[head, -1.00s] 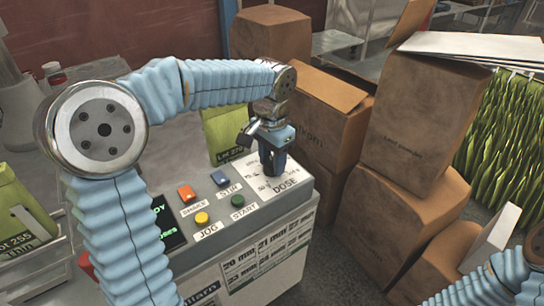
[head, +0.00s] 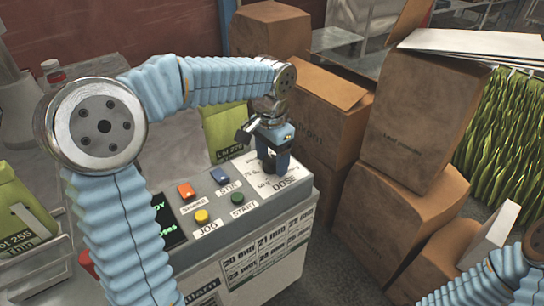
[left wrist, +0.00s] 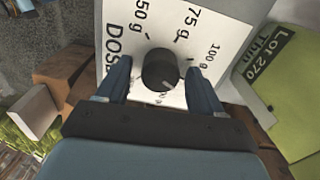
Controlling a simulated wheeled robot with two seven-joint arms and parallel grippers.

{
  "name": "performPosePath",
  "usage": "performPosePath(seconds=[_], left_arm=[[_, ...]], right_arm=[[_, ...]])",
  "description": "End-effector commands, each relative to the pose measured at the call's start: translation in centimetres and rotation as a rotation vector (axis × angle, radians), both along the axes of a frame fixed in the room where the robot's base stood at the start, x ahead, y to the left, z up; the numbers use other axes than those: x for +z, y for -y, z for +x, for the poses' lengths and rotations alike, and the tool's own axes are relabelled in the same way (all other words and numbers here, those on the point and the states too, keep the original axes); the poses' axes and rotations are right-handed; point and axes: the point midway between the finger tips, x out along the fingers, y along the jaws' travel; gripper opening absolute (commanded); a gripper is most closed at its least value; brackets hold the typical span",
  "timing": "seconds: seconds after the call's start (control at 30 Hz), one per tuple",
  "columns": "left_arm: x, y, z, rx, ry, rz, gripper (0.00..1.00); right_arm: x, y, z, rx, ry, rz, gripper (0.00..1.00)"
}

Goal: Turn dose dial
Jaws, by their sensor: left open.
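The dose dial (left wrist: 160,69) is a round dark knob with a light pointer mark. It stands on a white label with 50 g, 75 g and 100 g around it in the left wrist view. My left gripper (left wrist: 160,82) is open, with one finger on each side of the dial and a gap to it on both sides. In the head view my left gripper (head: 273,165) points down over the DOSE label (head: 286,182) at the panel's right end and hides the dial. My right arm shows at the lower right; its gripper is out of view.
The control panel (head: 222,217) carries an orange, a blue, a yellow and a green button left of the DOSE label. Brown cardboard boxes (head: 410,125) stack close to its right. A green bag (head: 226,130) stands behind the panel.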

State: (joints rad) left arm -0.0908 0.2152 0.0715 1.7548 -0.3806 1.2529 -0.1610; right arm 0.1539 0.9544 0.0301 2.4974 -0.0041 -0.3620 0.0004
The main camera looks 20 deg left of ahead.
Motion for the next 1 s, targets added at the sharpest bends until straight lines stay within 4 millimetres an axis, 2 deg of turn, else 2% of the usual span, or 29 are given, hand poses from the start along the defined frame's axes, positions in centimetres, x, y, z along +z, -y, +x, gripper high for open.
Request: performPosePath(seconds=[0.13, 0.23, 0.5, 0.7, 0.83, 1.0], left_arm=[[0.6, 0.0, 0.0, 0.0, 0.001, 0.0, 0.67], [2.0, 0.0, 0.1, 0.0, 0.004, 0.0, 0.67], [8.6, 0.1, 0.1, 0.0, 0.004, -0.002, 0.67], [12.3, 0.0, 0.1, 0.0, 0.002, -0.001, 0.67], [13.5, 0.0, 0.0, -0.001, 0.001, 0.0, 0.67], [13.8, 0.0, 0.0, -0.001, -0.001, 0.0, 0.67]], right_arm=[[0.1, 0.0, 0.0, 0.0, 0.0, 0.0, 0.43], [0.3, 0.0, 0.0, 0.0, 0.0, 0.0, 0.43], [1.1, 0.0, 0.0, 0.001, 0.0, 0.001, 0.43], [1.7, -0.1, 0.0, 0.002, 0.0, 0.002, 0.43], [1.8, -0.1, 0.0, 0.004, 0.0, 0.002, 0.43], [1.8, -0.1, 0.0, 0.004, 0.0, 0.002, 0.43]])
